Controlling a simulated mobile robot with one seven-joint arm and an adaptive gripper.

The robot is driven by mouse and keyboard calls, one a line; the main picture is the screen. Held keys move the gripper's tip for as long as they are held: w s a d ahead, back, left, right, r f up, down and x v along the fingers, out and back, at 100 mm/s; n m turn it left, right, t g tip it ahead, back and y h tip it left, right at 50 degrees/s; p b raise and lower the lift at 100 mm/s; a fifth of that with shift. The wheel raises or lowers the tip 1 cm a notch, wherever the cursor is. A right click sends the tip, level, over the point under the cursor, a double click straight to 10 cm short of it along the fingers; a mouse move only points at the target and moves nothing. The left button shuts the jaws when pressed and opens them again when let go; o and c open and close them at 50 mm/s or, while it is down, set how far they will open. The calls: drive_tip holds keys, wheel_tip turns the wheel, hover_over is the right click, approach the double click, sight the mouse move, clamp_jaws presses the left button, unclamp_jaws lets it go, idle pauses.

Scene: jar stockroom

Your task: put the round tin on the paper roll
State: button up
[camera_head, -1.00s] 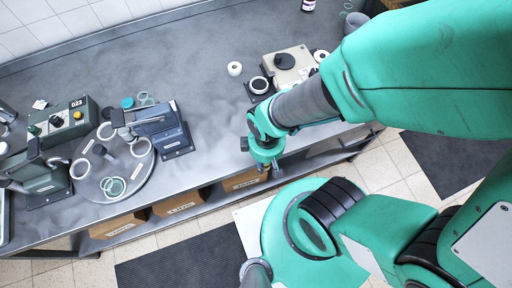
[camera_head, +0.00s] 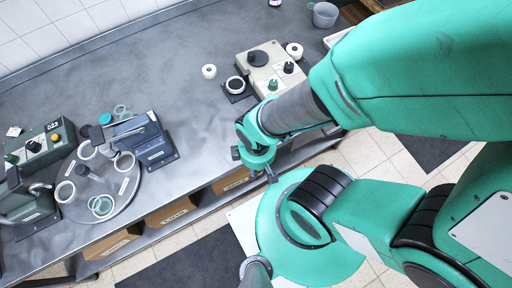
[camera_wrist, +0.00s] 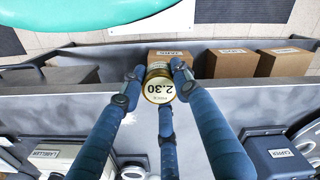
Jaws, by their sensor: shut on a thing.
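My gripper (camera_wrist: 158,76) is shut on the round tin (camera_wrist: 159,90), which shows a pale lid reading 2.30 in the wrist view. In the head view my gripper (camera_head: 255,166) is at the front edge of the bench, above the shelf, and its hand hides the tin. A white paper roll (camera_head: 209,71) with a dark centre hole stands on the bench beyond my gripper, left of the beige machine. A second white roll (camera_head: 294,50) is behind that machine; I cannot tell which roll is meant.
A blue capper (camera_head: 143,137) and a grey turntable (camera_head: 112,187) with several rings stand left. Cardboard boxes (camera_wrist: 228,63) sit on the shelf below. The bench middle is clear.

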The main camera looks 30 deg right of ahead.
drive_tip(key=w+d+r+p, duration=0.1)
drive_tip(key=w+d, duration=0.1)
drive_tip(key=w, duration=1.5)
drive_tip(key=w+d+r+n, duration=0.1)
drive_tip(key=w+d+r, duration=0.1)
drive_tip(key=w, duration=1.4)
drive_tip(key=shift+w+d+r+p, duration=0.15)
drive_tip(key=shift+w+d+p, duration=0.15)
drive_tip(key=shift+w+p, duration=0.1)
drive_tip(key=b, duration=0.2)
hover_over(209, 69)
drive_tip(key=shift+f, duration=0.75)
drive_tip(key=shift+s, duration=0.1)
drive_tip(key=shift+f, duration=0.1)
drive_tip(key=shift+f, duration=1.7)
drive_tip(key=shift+f, duration=0.15)
